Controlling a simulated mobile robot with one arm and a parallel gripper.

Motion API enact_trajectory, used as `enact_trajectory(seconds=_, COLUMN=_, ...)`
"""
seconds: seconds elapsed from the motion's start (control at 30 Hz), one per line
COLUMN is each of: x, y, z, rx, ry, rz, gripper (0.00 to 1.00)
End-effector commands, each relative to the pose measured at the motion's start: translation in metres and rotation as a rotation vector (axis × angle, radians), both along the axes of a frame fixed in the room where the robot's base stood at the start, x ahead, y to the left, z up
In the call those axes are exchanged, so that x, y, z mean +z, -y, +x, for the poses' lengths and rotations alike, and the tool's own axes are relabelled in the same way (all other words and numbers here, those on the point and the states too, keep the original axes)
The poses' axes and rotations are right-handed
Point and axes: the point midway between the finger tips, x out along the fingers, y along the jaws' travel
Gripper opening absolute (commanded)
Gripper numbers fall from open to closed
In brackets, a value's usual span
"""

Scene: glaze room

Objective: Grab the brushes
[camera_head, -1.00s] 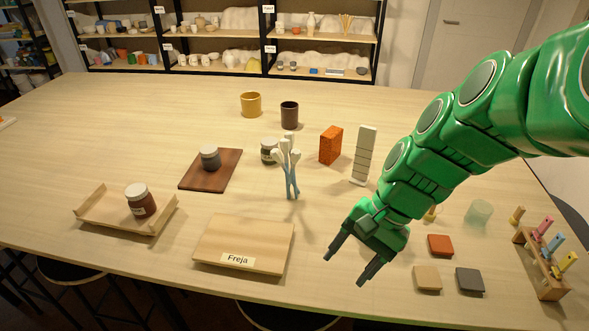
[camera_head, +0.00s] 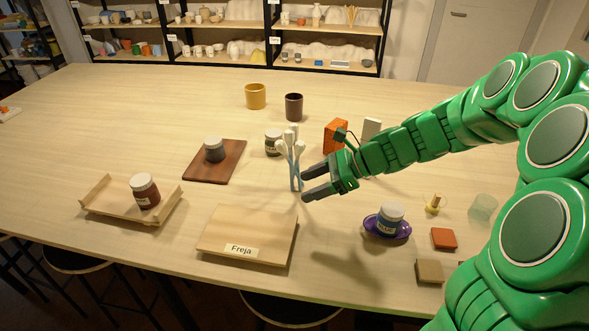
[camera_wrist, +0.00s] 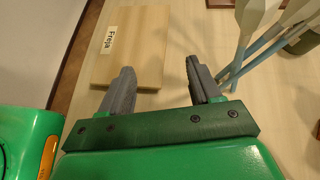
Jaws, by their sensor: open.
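The brushes (camera_head: 295,172) stand upright as a bundle with blue handles and pale heads, near the middle of the table. They also show at the upper right of the wrist view (camera_wrist: 240,60). My gripper (camera_head: 303,184) is open and empty, just to the right of the brush handles in the head view. In the wrist view my gripper (camera_wrist: 163,85) has its two fingers apart, with the brushes beside the right finger and not between the fingers. Whether that finger touches a handle I cannot tell.
A wooden board labelled Freja (camera_head: 255,222) lies in front of the brushes. An orange block (camera_head: 333,135) stands behind my arm. A jar on a purple dish (camera_head: 387,228) is at the right.

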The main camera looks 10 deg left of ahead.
Motion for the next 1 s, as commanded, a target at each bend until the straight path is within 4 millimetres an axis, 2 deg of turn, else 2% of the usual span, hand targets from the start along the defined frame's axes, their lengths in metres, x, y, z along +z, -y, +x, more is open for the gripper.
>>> enact_trajectory(seconds=0.2, x=-0.022, y=-0.01, z=0.046, rx=-0.155, ry=-0.134, rz=0.065, gripper=0.63)
enact_trajectory(seconds=0.5, x=-0.049, y=-0.015, z=0.089, rx=-0.312, ry=-0.281, rz=0.126, gripper=0.63)
enact_trajectory(seconds=0.77, x=-0.058, y=-0.016, z=0.103, rx=-0.361, ry=-0.325, rz=0.146, gripper=0.63)
enact_trajectory(seconds=1.0, x=-0.064, y=-0.034, z=0.104, rx=-0.359, ry=-0.326, rz=0.145, gripper=0.63)
